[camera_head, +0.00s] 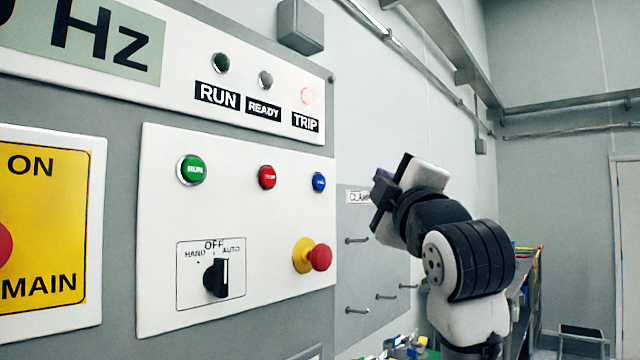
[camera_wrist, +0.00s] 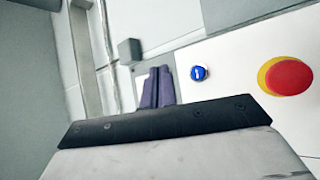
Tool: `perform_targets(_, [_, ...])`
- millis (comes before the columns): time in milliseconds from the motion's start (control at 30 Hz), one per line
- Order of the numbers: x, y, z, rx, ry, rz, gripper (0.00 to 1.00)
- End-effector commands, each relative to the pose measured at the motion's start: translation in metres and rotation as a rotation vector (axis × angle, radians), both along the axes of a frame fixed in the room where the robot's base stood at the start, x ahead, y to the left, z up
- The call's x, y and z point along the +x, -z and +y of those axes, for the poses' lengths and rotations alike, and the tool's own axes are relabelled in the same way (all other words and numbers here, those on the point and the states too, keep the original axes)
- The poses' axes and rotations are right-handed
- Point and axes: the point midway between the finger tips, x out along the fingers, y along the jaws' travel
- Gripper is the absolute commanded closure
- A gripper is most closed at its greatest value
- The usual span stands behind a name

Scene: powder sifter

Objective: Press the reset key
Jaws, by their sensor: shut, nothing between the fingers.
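The blue button (camera_head: 319,182), the likely reset key, is at the right end of the button row on the white control panel. Its small lettering is too fine to read. It also shows in the wrist view (camera_wrist: 199,73), just right of my finger pads. My gripper (camera_head: 380,186) is right of the panel's edge in the head view, apart from the button. In the wrist view, the purple pads of my gripper (camera_wrist: 157,87) are close together with nothing between them.
A red mushroom stop knob (camera_head: 320,257) on a yellow base sticks out below the blue button. A red button (camera_head: 267,177), a green button (camera_head: 192,170) and a black selector switch (camera_head: 217,277) share the panel.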

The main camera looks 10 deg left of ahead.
Motion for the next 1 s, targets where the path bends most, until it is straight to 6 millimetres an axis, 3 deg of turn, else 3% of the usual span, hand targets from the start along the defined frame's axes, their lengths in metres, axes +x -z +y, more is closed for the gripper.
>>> perform_targets(333, [0.005,0.0,0.007,0.001,-0.001,0.001,1.0])
perform_targets(733, [0.035,0.0,0.053,0.001,-0.004,0.002,1.0])
perform_targets(1000, [0.047,0.0,0.071,0.0,-0.001,0.001,1.0])
